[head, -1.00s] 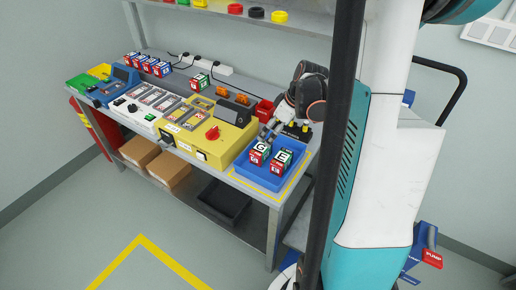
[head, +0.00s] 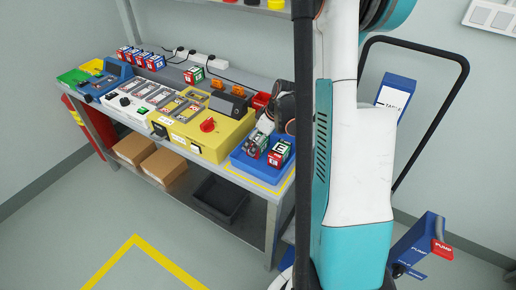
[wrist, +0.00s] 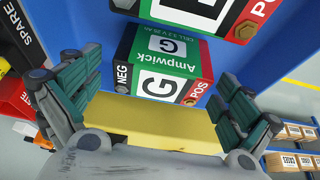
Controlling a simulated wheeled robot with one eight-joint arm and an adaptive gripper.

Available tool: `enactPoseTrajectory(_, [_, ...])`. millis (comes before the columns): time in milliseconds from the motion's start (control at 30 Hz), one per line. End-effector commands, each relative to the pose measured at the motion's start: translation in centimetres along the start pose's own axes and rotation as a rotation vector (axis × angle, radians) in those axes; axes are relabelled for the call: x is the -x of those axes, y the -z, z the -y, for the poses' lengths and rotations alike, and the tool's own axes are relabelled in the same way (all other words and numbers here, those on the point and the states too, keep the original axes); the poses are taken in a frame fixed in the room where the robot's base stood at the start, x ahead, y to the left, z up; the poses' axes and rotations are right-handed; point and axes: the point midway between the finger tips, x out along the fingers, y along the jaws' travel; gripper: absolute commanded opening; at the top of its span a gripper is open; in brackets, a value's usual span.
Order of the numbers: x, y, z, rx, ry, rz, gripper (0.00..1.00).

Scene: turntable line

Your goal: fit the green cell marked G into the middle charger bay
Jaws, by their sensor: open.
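The green cell marked G (head: 252,148) stands in the blue tray (head: 238,163) at the right end of the bench. In the wrist view it shows as a green, white and black block (wrist: 165,62) with NEG and POS ends. My gripper (wrist: 155,88) is open, with one finger towards each end of this cell; I cannot tell whether they touch it. In the head view my gripper (head: 264,128) is just above the cell and partly covers it. The white unit (head: 135,104) and yellow unit (head: 186,127) have bay-like slots; which is the middle charger bay is too small to tell.
A second cell, marked E (head: 279,153), stands close beside cell G in the tray. A single cell (head: 194,76) and a row of cells (head: 138,58) stand at the back. A red bin (head: 261,100) is behind the tray.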

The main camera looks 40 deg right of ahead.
Motion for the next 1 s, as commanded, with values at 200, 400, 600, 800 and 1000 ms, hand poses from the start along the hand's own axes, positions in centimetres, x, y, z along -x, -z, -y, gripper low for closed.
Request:
enactPoseTrajectory(200, [-0.4, 0.0, 0.0, 0.0, 0.0, 0.0, 0.98])
enactPoseTrajectory(400, [-0.4, 0.0, 0.0, 0.0, 0.0, 0.0, 0.64])
enactPoseTrajectory(600, [-0.4, 0.0, 0.0, 0.0, 0.0, -0.001, 0.31])
enactPoseTrajectory(800, [-0.4, 0.0, 0.0, 0.0, 0.0, -0.001, 0.31])
enactPoseTrajectory(1000, [0.5, 0.4, 0.0, 0.0, 0.0, -0.001, 0.31])
